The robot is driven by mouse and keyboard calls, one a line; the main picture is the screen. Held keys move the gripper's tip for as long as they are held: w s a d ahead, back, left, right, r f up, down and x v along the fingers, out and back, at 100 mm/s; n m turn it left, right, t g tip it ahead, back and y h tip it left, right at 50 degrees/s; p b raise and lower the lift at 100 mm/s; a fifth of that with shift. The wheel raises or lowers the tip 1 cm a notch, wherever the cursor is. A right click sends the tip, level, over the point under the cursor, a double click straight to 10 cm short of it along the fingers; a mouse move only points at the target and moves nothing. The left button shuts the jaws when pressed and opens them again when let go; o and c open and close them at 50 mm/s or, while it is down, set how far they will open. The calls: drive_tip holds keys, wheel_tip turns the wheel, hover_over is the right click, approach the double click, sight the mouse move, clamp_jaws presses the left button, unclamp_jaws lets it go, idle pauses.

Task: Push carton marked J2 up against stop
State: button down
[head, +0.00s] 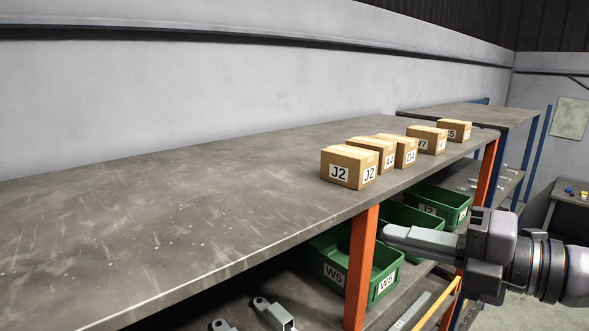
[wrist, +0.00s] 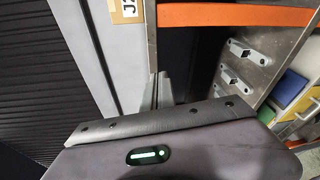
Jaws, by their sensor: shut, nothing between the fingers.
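The carton marked J2 (head: 348,166) is a brown box with white labels. It stands upright on the grey top shelf (head: 150,215), nearest end of a row of cartons, and appears close to or touching the carton behind it; I cannot tell which. Part of it shows at the top of the wrist view (wrist: 127,10). My gripper (head: 388,232) is shut and empty, in front of the shelf's front edge, lower and to the right of J2 in the head view, apart from it. Its fingers also show in the wrist view (wrist: 158,90). I cannot make out a stop.
Several other cartons (head: 404,150) stand in line behind J2. An orange upright (head: 361,268) holds the shelf. Green bins (head: 345,268) and metal brackets (head: 275,314) lie on the level below. The shelf top left of J2 is clear.

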sight(362, 175)
wheel_tip(362, 175, up, 5)
drive_tip(key=d+m+t, duration=0.2)
drive_tip(key=d+m, duration=0.1)
drive_tip(key=w+a+p, duration=0.1)
drive_tip(key=w, duration=0.2)
drive_tip(key=w+a+p, duration=0.1)
drive_tip(key=w+a, duration=0.1)
drive_tip(key=w, duration=0.2)
drive_tip(key=w+a+p, duration=0.1)
drive_tip(key=w+a, duration=0.1)
drive_tip(key=w, duration=0.1)
drive_tip(key=shift+w+a+f, duration=0.25)
drive_tip(key=shift+w+d, duration=0.25)
drive_tip(key=shift+s+a, duration=0.15)
drive_tip(key=shift+a, duration=0.05)
drive_tip(key=shift+w+d+r+p, duration=0.25)
drive_tip(key=shift+w+d+p, duration=0.25)
drive_tip(key=shift+p, duration=0.65)
drive_tip(key=shift+w+d+p, duration=0.1)
drive_tip(key=shift+w+p, duration=0.25)
drive_tip(key=shift+p, duration=0.05)
drive_tip(key=shift+w+d+f, duration=0.1)
drive_tip(key=shift+w+f, duration=0.05)
drive_tip(key=shift+f, duration=0.1)
